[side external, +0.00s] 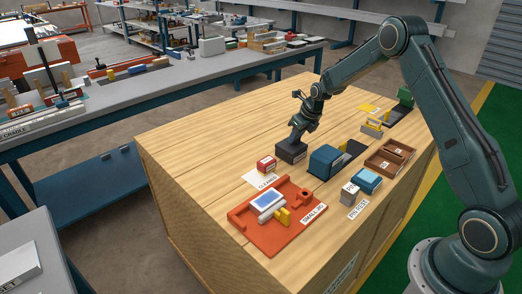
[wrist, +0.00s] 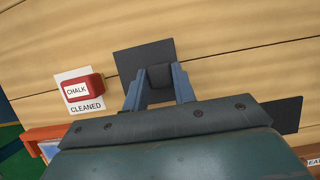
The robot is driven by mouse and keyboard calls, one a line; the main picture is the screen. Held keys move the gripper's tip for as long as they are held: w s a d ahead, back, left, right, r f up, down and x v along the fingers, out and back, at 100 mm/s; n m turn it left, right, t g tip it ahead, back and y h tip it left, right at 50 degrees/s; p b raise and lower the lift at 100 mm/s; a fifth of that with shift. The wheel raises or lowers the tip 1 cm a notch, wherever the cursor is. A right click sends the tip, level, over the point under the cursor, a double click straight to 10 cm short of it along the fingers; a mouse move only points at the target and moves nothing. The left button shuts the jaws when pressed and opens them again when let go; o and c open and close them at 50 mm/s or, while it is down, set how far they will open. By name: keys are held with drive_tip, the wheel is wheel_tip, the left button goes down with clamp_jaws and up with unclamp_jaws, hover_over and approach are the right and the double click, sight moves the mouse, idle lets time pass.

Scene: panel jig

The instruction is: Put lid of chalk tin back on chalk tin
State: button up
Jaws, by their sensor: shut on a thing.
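A small red box (side external: 266,165) with a white label sits on a white card. In the wrist view the red box (wrist: 79,88) reads "CHALK". My gripper (side external: 297,134) points down at a dark grey box (side external: 291,151), behind and right of the red box. In the wrist view my gripper (wrist: 160,82) is shut on a small dark knob (wrist: 160,75) over a flat dark square top (wrist: 136,60). I cannot tell whether this top is a separate lid or whether it is raised. No separate red lid shows.
The white card (wrist: 86,106) reads "CLEANED". An orange jig (side external: 262,238) stands at the front left. A blue box (side external: 325,162), blue-topped block (side external: 367,180) and brown tray (side external: 389,158) stand to the right. Bare wood (side external: 215,150) lies left of the dark box.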

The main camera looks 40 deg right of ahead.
drive_tip(key=shift+f, duration=0.15)
drive_tip(key=o, duration=1.1)
drive_tip(key=shift+c, duration=0.2)
drive_tip(key=v, duration=1.4)
